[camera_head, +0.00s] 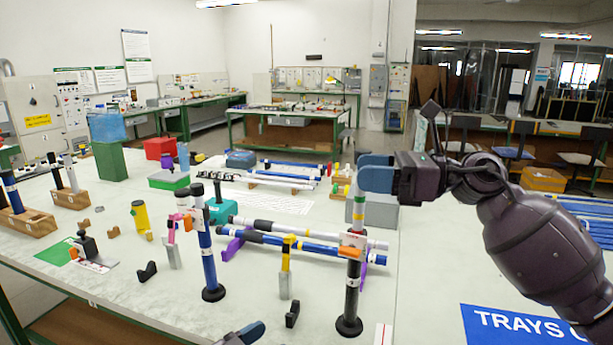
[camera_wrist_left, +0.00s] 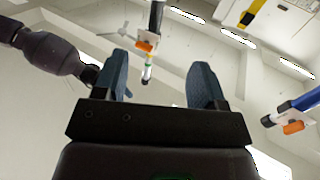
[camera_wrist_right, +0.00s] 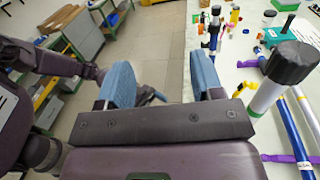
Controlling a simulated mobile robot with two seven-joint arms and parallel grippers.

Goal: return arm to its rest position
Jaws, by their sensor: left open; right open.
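My right gripper (camera_head: 375,173) is raised above the right part of the table in the head view, its blue fingers pointing left. The right wrist view shows its two fingers (camera_wrist_right: 162,82) apart with nothing between them. My left gripper (camera_head: 245,334) shows only as a fingertip at the bottom edge of the head view. In the left wrist view its fingers (camera_wrist_left: 162,85) are apart, facing up toward the ceiling. A dark post with an orange clamp (camera_wrist_left: 146,46) appears beyond that gap, not held. The rest of my left arm is hidden in the head view.
A black post (camera_head: 350,290) and a blue post (camera_head: 208,255) stand near the table's front. Blue and white rods (camera_head: 310,245) lie on purple supports behind them. A blue tray sign (camera_head: 525,325) lies at right. The table between the sign and black post is mostly clear.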

